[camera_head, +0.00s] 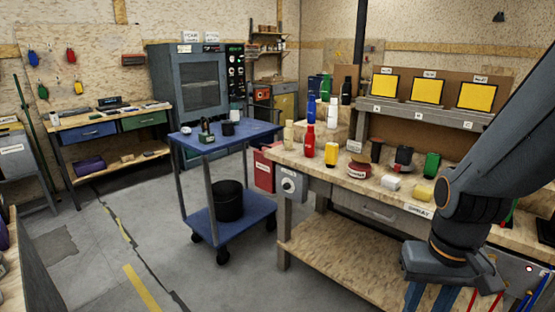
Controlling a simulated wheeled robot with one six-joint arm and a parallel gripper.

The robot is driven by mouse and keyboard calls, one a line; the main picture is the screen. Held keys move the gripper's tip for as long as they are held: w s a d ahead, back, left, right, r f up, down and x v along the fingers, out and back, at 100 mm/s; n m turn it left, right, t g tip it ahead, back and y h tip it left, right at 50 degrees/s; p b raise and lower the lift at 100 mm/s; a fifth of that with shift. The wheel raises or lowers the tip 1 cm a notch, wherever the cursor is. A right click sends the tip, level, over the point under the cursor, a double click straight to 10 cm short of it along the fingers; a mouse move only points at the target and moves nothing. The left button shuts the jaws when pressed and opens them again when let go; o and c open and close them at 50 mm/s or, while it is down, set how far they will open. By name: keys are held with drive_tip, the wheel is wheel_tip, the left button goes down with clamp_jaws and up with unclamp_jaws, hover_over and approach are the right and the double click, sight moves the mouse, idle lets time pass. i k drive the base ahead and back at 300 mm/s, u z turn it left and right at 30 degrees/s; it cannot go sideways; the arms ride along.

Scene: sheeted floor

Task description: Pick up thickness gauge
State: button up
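I cannot single out a thickness gauge with certainty at this size. A small dark upright device (206,128) stands on the top shelf of the blue cart (246,143); I cannot tell whether it is the gauge. My gripper (438,268) is at the lower right in front of the wooden workbench (305,167), well apart from the cart. Its fingers cannot be made out clearly against the blue and red handles below, so its opening is unclear.
A black bucket (228,201) stands on the cart's lower shelf. Bottles, including a red one (309,141), and several small items crowd the workbench. A second bench (72,140) stands at the left. Grey floor (150,225) is open left of the cart.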

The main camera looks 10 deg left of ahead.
sight(332, 149)
drive_tip(key=z, duration=0.6)
drive_tip(key=k, duration=0.45)
drive_tip(key=u, duration=1.05)
drive_tip(key=i, duration=1.5)
drive_tip(key=z, duration=0.85)
